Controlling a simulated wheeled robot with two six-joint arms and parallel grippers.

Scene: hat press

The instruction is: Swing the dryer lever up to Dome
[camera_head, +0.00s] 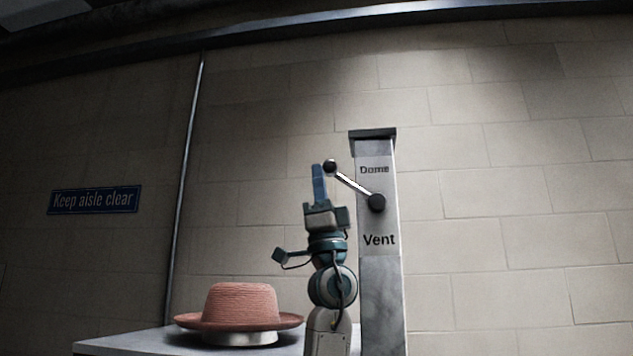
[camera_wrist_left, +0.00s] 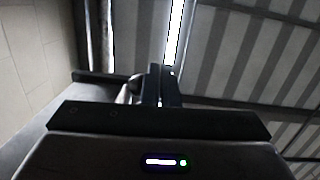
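The dryer lever (camera_head: 352,183) is a light rod with a dark round knob (camera_head: 330,166). It slants up and left from its dark pivot (camera_head: 377,202) on a grey post (camera_head: 382,290). The knob is about level with the word "Dome" (camera_head: 374,169); "Vent" (camera_head: 379,240) is below the pivot. My left gripper (camera_head: 318,170) points up with its blue fingers together and empty, just left of the knob. In the left wrist view the fingers (camera_wrist_left: 162,82) are close together beside the dark knob (camera_wrist_left: 136,84). I cannot tell whether they touch it. My right gripper is not in view.
A pink hat (camera_head: 241,303) sits on a white round stand on a grey table (camera_head: 130,345) at lower left. A block wall with a blue "Keep aisle clear" sign (camera_head: 94,200) is behind. The space right of the post looks clear.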

